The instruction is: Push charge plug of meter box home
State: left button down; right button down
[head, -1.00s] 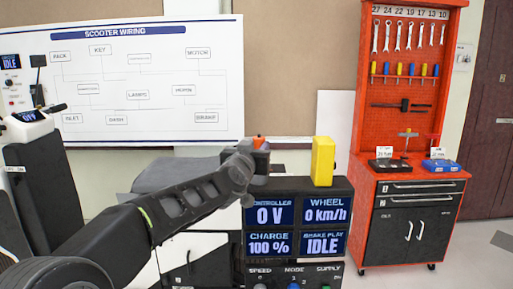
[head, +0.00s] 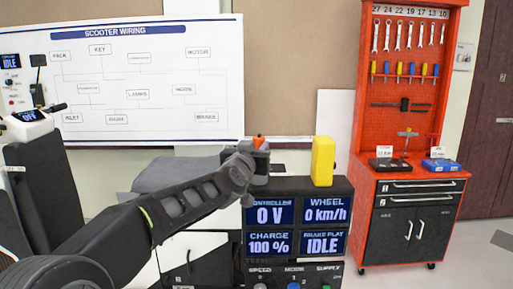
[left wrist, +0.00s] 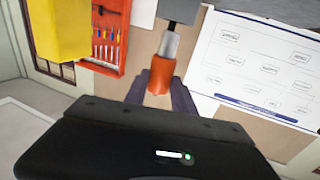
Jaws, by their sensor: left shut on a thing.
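My left gripper (left wrist: 159,92) is shut on an orange plug (left wrist: 160,74), held between its two dark fingers. A silver part (left wrist: 171,45) runs from the plug up to a grey block (left wrist: 180,10); how far it is seated I cannot tell. In the head view the plug's orange tip (head: 258,141) shows above my left gripper, beside the top left of the dark meter console (head: 343,188). The console screens show 0 V, 0 km/h, charge 100 % and IDLE. The charge socket cannot be made out. My right gripper is out of view.
A yellow box (head: 322,161) stands on the console, right of my left gripper; it also shows in the left wrist view (left wrist: 58,30). A red tool cabinet (head: 410,180) stands at the right. A wiring board (head: 140,85) hangs behind. Open floor lies at the lower right.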

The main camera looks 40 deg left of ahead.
pick_arm(q)
jog(key=shift+f+b, duration=1.85)
jog(key=shift+f, duration=0.2)
jog(key=c, duration=1)
grip_release()
jog(key=shift+o, duration=0.2)
jog(key=v, duration=0.8)
